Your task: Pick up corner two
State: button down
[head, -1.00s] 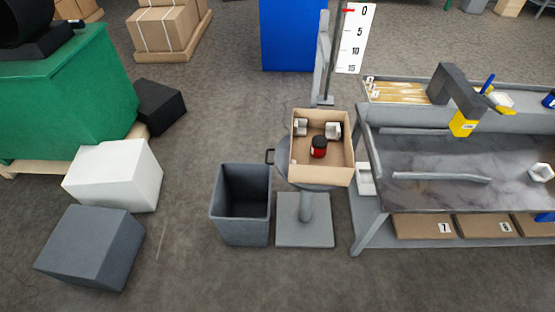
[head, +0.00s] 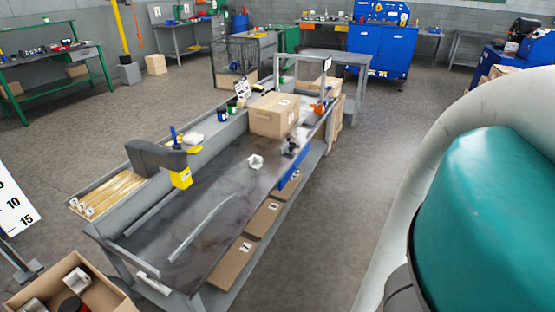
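No piece is clearly marked as corner two. A small white angular piece (head: 255,161) lies on the dark top of the long workbench (head: 190,215). Another white-grey angular piece (head: 77,278) sits in the open cardboard box (head: 20,295) at the lower left, and a further one (head: 33,305) is partly cut off by the frame. A red and black item (head: 72,304) is in the same box. My gripper is out of view. Only a teal and white part of my arm shows, large at the right.
A grey angled bar (head: 203,226) lies along the bench. A closed carton (head: 273,116) sits further along. Numbered cartons (head: 232,262) fill the lower shelf. Floor right of the bench is clear.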

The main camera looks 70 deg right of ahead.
aim_at(255, 162)
jog(key=z, duration=1.55)
jog(key=u, duration=1.55)
jog(key=l+z, duration=0.3)
jog(key=l, duration=0.7)
jog(key=l+z, duration=0.3)
jog(key=l, duration=0.7)
